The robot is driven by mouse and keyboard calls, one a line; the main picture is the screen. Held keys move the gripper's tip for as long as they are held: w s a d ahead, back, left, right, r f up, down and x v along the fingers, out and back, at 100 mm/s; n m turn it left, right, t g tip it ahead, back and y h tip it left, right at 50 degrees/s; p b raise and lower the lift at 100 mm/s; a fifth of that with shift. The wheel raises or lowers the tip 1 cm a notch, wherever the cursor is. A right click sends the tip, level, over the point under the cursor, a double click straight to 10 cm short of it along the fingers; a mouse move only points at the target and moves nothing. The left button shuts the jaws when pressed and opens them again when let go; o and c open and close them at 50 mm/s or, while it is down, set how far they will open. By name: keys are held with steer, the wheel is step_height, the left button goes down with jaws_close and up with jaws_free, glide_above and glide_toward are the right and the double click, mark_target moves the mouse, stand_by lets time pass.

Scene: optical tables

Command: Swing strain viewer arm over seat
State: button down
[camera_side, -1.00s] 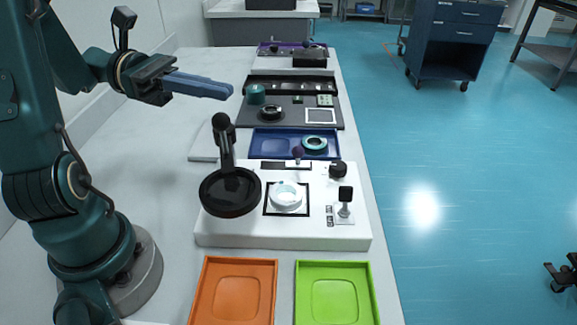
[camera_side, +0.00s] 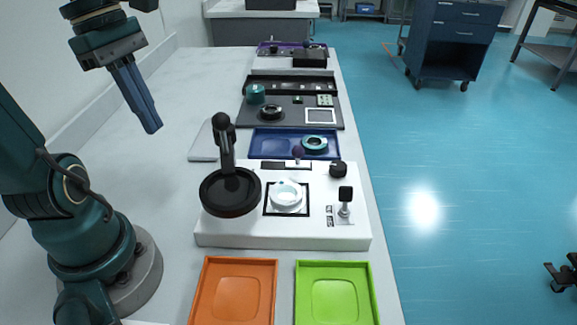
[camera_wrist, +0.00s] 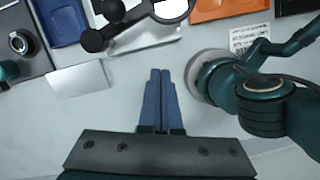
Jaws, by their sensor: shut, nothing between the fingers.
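The strain viewer is a white base (camera_side: 220,234) on the table. Its black arm carries a round dark disc (camera_side: 229,193) at the left of the base, with a black ball knob (camera_side: 221,120) on top. The seat, a black-framed square (camera_side: 287,211), lies to the right of the disc and holds a pale ring (camera_side: 286,194). The disc is beside the seat, not over it. My gripper (camera_side: 154,130) is shut and empty, pointing down, left of the viewer and above the table. In the wrist view my shut fingers (camera_wrist: 160,72) point toward the viewer's knob (camera_wrist: 93,40).
An orange tray (camera_side: 272,290) and a green tray (camera_side: 371,290) sit in front of the viewer. A blue tray (camera_side: 262,146) with a teal ring (camera_side: 314,143) is behind it. A flat grey plate (camera_side: 201,147) lies to the left.

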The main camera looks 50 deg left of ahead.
mark_target(232, 173)
steer(key=w+d+f, duration=0.2)
steer(key=d+f, duration=0.3)
steer(key=f, duration=0.2)
steer(key=shift+w+f, duration=0.15)
steer(key=shift+w, duration=0.15)
steer(key=shift+w+d, duration=0.4)
steer(key=shift+d, duration=0.25)
stand_by(0.5)
steer(key=n, duration=0.1)
steer(key=w+d+n, duration=0.1)
steer(key=n, duration=0.1)
steer(key=shift+w+d+t, duration=0.2)
steer(key=shift+d+t, duration=0.05)
steer(key=shift+t, duration=0.05)
steer(key=shift+w+d+n+y, duration=0.3)
steer(key=shift+w+d+n, duration=0.2)
steer(key=shift+w+n, duration=0.3)
steer(key=shift+w+d, duration=0.3)
steer(key=shift+w, duration=0.4)
steer(key=shift+w+d, duration=0.25)
steer(key=shift+w, duration=0.45)
